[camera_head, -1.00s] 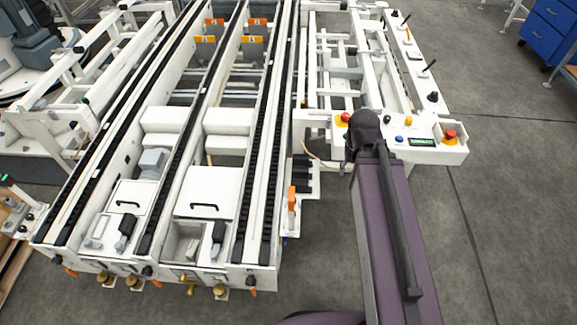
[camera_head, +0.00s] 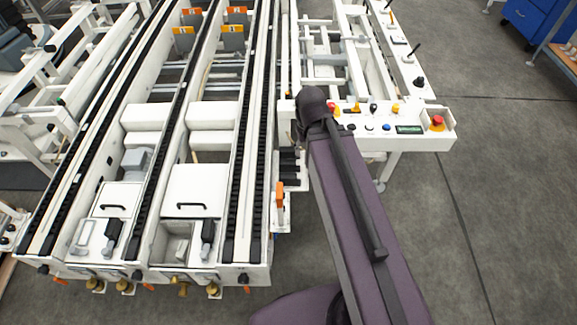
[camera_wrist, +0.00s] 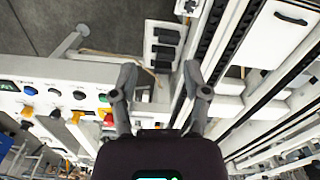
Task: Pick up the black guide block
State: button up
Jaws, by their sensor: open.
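Several black blocks (camera_wrist: 163,50) sit in a row on a white bracket at the top middle of the wrist view. The black blocks also show in the head view (camera_head: 289,165), beside the conveyor's right side. I cannot tell which of them is the guide block. My gripper (camera_wrist: 160,72) is open in the wrist view, its two grey fingers spread apart with nothing between the tips. The blocks appear beyond the fingertips, roughly between them in the picture, and apart from them. In the head view my arm hides the gripper.
A white conveyor frame (camera_head: 147,262) with black chain tracks fills the left of the head view. A control panel (camera_head: 379,140) with coloured buttons and a red stop knob (camera_head: 437,121) stands right of the blocks. An orange-topped part (camera_head: 280,195) stands just below the blocks.

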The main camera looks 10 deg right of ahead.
jog(key=shift+o, duration=1.2)
jog(key=shift+w+f, duration=0.1)
jog(key=n+b, duration=1.6)
jog(key=b, duration=1.1)
send_over(289, 162)
notch_tip(289, 162, down, 27)
jog(key=shift+w, duration=0.1)
notch_tip(289, 162, down, 8)
jog(key=b, duration=0.8)
jog(key=shift+f, duration=0.15)
jog(key=shift+b, duration=0.3)
jog(key=shift+f, duration=0.1)
